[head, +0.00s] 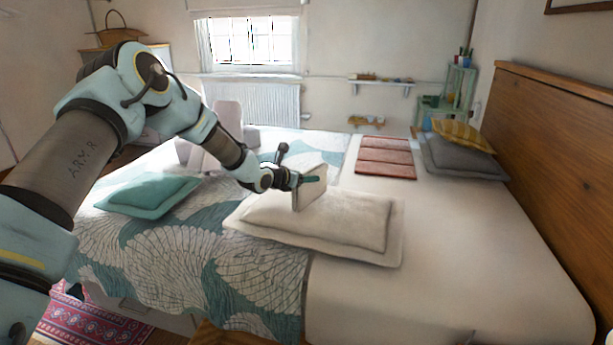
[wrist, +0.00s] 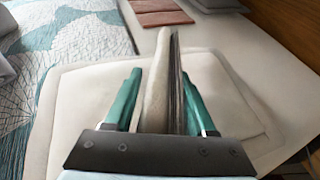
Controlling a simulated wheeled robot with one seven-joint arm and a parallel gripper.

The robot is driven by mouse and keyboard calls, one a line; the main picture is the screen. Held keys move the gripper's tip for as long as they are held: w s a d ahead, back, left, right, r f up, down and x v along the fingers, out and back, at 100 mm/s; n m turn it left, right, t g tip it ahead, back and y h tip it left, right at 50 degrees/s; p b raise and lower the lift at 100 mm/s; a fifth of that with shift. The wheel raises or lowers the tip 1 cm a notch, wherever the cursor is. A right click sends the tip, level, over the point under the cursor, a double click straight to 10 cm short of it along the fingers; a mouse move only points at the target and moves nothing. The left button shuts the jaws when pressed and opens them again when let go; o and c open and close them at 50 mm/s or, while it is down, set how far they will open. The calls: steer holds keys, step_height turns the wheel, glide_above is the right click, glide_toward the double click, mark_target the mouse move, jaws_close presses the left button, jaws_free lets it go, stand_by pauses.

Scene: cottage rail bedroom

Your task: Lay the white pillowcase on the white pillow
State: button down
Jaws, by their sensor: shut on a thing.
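The white pillow (head: 355,220) lies flat on the bed near its front middle, and it fills much of the wrist view (wrist: 82,110). My gripper (head: 312,180) is over the pillow, shut on the white pillowcase (head: 309,195), a flat folded piece held on edge. In the wrist view the pillowcase (wrist: 157,95) stands upright between the two teal fingers of my gripper (wrist: 160,82). Its lower edge is at or just above the pillow's top; I cannot tell if they touch.
A teal cushion (head: 148,196) lies at the left on the leaf-patterned cover (head: 180,255). Red folded cloths (head: 386,157) lie behind the pillow. A grey pillow (head: 460,158) with a yellow striped cushion (head: 462,134) is by the wooden headboard (head: 555,150). The white sheet (head: 470,245) at right is clear.

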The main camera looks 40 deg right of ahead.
steer(key=shift+f, duration=0.3)
steer(key=shift+f, duration=0.15)
steer(key=shift+c, duration=1.1)
jaws_free()
steer(key=shift+r, duration=0.2)
steer(key=b+v, duration=0.3)
steer(key=v, duration=0.9)
steer(key=shift+a+f, duration=0.1)
